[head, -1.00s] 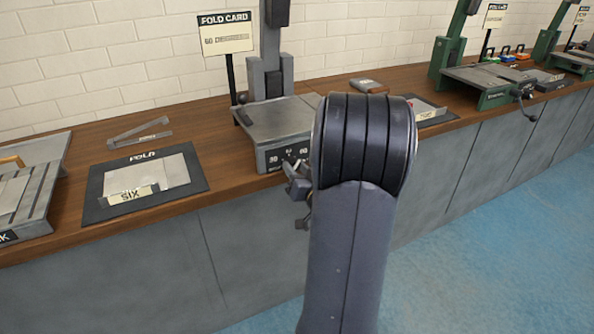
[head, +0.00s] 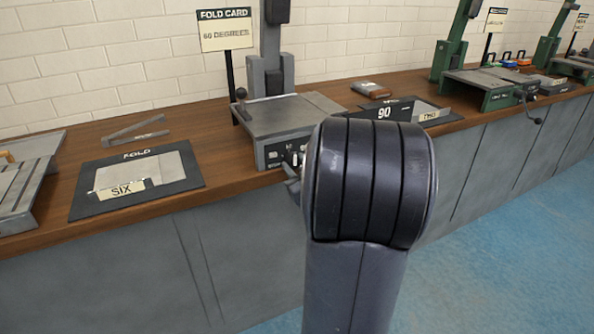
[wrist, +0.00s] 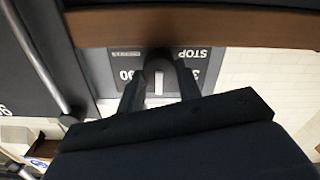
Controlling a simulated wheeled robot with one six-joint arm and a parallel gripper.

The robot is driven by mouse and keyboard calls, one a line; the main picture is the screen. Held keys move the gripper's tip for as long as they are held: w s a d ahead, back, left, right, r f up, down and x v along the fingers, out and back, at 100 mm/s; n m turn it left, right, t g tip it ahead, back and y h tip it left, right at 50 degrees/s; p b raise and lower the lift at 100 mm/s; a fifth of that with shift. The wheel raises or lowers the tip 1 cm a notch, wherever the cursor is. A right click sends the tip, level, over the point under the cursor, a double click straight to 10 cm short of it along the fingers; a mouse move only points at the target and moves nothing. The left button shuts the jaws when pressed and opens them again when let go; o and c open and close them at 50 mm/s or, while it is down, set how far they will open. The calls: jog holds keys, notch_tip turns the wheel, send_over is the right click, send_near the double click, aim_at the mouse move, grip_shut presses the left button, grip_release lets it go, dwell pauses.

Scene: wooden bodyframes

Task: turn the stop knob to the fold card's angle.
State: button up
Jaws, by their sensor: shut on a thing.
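The fold card (head: 225,30) stands on a post behind the grey folding machine (head: 290,118) and reads 60 DEGREES. In the wrist view the upside-down dial plate (wrist: 202,60) shows STOP, a 90 and a partly hidden number beginning with 3. The dark stop knob (wrist: 158,66) is in front of it, with a white mark pointing straight down the picture. My gripper (wrist: 160,88) is shut on the knob, one finger on each side. In the head view my arm hides the grip.
A FOLD mat with a plate labelled SIX (head: 122,190) lies left of the machine. A dark mat (head: 410,108) with a 90 label lies right, near a brown block (head: 371,90). A green machine (head: 490,85) stands farther right. The blue floor is clear.

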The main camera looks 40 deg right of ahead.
dwell(0.3)
jog(key=o, duration=1)
jog(key=shift+s, duration=0.1)
jog(key=shift+p+v, duration=0.85)
jog(key=shift+v, duration=4.45)
